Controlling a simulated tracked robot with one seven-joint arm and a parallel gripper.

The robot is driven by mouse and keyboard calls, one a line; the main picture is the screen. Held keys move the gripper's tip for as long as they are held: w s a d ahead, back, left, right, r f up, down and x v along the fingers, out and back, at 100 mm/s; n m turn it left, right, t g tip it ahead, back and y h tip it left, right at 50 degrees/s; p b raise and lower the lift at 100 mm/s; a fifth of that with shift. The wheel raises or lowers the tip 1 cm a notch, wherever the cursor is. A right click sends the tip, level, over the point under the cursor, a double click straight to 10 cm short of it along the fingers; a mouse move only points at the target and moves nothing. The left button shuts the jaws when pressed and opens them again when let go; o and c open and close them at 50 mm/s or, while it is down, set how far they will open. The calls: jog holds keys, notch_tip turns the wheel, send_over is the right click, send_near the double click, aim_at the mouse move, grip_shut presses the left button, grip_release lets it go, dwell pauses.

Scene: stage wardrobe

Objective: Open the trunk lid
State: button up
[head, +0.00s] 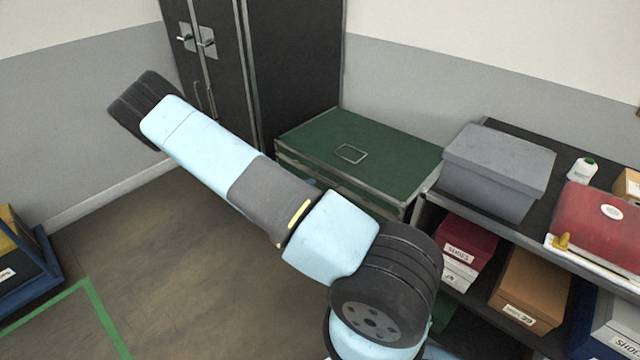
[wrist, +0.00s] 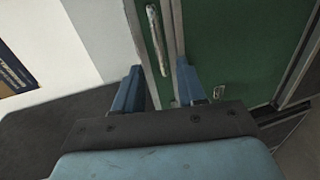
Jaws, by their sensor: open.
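The green trunk (head: 390,150) with metal edging stands against the wall, right of the dark cabinet. Its lid (head: 320,130) lies flat and looks shut, with a small rectangular outline on top. My arm crosses in front and hides much of the trunk's front. My gripper does not show in the head view. In the wrist view my gripper (wrist: 160,78) is open and empty, its blue fingers apart before the green panels and metal rails of the trunk (wrist: 240,45). A pale worn bar (wrist: 156,40) lies ahead between the fingers' lines; I cannot tell whether they touch anything.
A dark cabinet (head: 293,70) stands left of the trunk. A shelf (head: 463,210) close on its right carries a grey box (head: 495,170), a red case (head: 600,220) and several cartons.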

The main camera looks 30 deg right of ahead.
jog(key=x, duration=0.7)
jog(key=shift+d, duration=0.3)
jog(key=shift+c, duration=0.2)
grip_shut()
jog(key=shift+f, duration=0.1)
